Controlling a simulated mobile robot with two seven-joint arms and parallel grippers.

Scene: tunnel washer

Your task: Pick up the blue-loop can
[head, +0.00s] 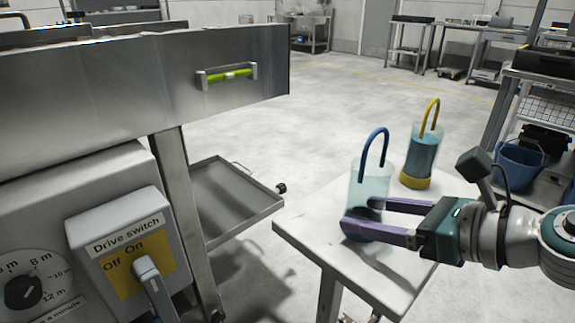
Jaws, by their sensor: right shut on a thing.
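The blue-loop can (371,180) is a clear can with a tall blue loop handle and dark contents low inside. It stands upright at the white table, in the middle right of the head view. My right gripper (362,217) reaches in from the right with its two purple fingers on either side of the can's lower part, shut on it. The fingers hide part of the can's base, so I cannot tell if it touches the table. My left gripper is not in view.
A yellow-loop can (421,152) stands behind and right of the blue-loop can on the white table (320,225). A grey tray (235,198) and a steel machine with a drive switch (122,245) are on the left. A shelf with a blue bucket (518,165) is at right.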

